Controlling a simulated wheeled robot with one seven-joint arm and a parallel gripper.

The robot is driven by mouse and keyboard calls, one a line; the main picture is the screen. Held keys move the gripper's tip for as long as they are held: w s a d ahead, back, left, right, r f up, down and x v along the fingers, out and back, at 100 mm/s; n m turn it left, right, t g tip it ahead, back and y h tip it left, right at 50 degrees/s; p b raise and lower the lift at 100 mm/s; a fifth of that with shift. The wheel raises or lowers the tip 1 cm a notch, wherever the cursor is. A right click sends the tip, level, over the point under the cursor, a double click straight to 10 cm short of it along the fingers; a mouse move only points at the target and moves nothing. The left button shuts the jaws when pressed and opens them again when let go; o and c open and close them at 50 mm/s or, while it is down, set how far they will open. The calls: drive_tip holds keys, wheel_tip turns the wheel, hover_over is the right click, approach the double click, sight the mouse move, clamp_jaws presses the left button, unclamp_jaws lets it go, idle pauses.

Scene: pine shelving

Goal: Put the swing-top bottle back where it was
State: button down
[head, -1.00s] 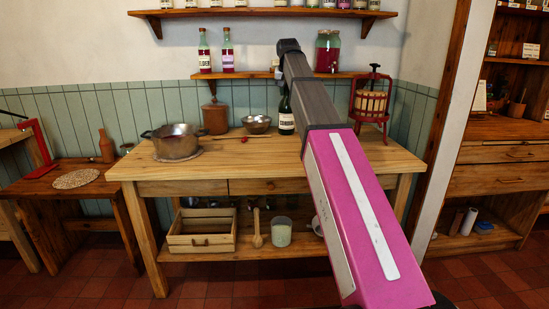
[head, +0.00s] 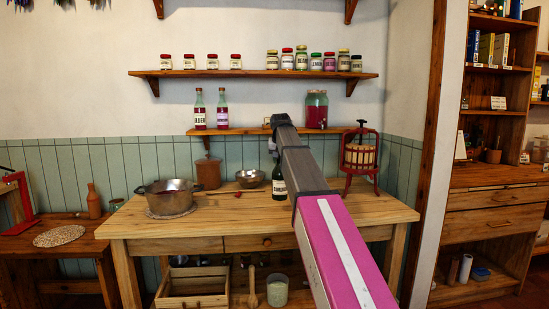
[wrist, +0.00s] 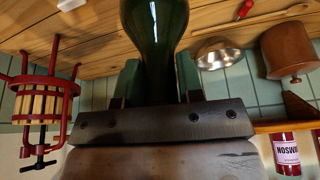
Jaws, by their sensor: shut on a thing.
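The swing-top bottle is dark green glass with a pale label (head: 279,187). In the head view it is at the back of the pine table, partly covered by my arm. It looks upright; I cannot tell whether its base touches the tabletop. In the wrist view its green body (wrist: 157,30) fills the top middle. My gripper (wrist: 158,82) has a finger on each side of the bottle and is shut on it. The bottle's top is hidden behind the gripper in the wrist view, and my fingers are hidden by my arm in the head view.
The pine table (head: 240,225) bears a pot (head: 168,198), a metal bowl (head: 250,178), a brown crock (head: 208,174) and a red press (head: 360,160). Above, a low shelf (head: 245,131) holds two labelled bottles (head: 211,110) and a tap jar (head: 317,110), with free room between.

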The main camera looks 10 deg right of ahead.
wheel_tip(320, 180, down, 6)
drive_tip(key=w+d, duration=0.2)
drive_tip(key=w, duration=0.1)
drive_tip(key=shift+d, duration=0.3)
drive_tip(key=shift+f, duration=0.15)
drive_tip(key=c, duration=0.8)
unclamp_jaws()
drive_tip(key=shift+s+f, duration=0.1)
drive_tip(key=shift+o, duration=0.2)
drive_tip(key=v, duration=1.2)
